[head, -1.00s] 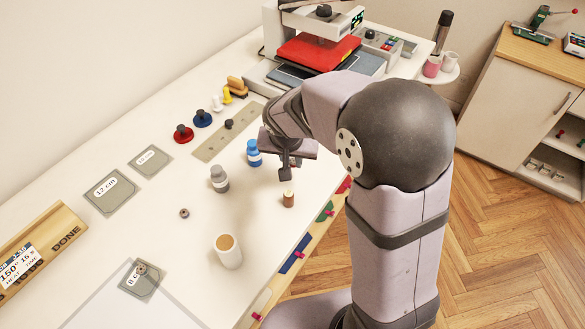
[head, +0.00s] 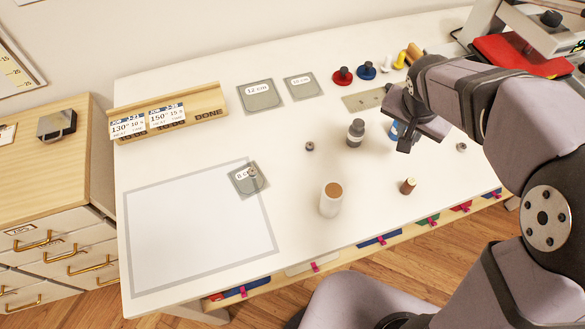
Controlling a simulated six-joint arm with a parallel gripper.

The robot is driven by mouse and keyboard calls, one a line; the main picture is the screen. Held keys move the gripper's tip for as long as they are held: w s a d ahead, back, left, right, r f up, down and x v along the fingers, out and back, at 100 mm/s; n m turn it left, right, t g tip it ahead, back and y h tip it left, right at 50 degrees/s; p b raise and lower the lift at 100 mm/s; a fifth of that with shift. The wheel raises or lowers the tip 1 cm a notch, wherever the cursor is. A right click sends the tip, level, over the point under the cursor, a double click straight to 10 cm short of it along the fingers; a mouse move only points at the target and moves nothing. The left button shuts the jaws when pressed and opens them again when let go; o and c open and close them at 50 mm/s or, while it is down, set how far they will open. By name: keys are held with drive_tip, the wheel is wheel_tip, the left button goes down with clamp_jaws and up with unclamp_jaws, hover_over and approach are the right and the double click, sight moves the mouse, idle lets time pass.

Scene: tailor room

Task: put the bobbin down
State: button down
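My gripper (head: 404,146) is over the right part of the white table, in front of a partly hidden blue bottle (head: 394,131). It shows nearly side-on and small, so I cannot tell whether its fingers are open or hold anything. Small grey ring-like pieces that look like bobbins lie in several places. One ring (head: 309,146) is on the bare table left of the grey bottle. Another ring (head: 253,172) is on the 8 cm card (head: 241,188). A third ring (head: 461,147) is right of my gripper. A brown spool (head: 407,186) stands just below my gripper in the picture.
A white cylinder with a brown top (head: 331,198) and a grey bottle (head: 355,133) stand mid-table.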

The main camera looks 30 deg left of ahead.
drive_tip(key=s+a+n+y, duration=0.2)
drive_tip(key=s+a+n, duration=0.45)
drive_tip(key=a, duration=0.85)
drive_tip(key=n+g+y+p, duration=0.1)
drive_tip(key=n+y+p, duration=0.1)
drive_tip(key=n, duration=0.1)
hover_over(244, 184)
drive_tip(key=s, duration=0.1)
drive_tip(key=shift+s+d+r, duration=0.2)
drive_tip(key=shift+d, duration=0.25)
drive_tip(key=shift+f, duration=0.1)
drive_tip(key=shift+h, duration=0.3)
drive_tip(key=shift+f+p, duration=0.45)
drive_tip(key=shift+f, duration=4.45)
drive_tip(key=shift+f, duration=0.2)
drive_tip(key=c, duration=1.7)
unclamp_jaws()
drive_tip(key=shift+r, duration=0.1)
drive_tip(key=shift+o, duration=0.2)
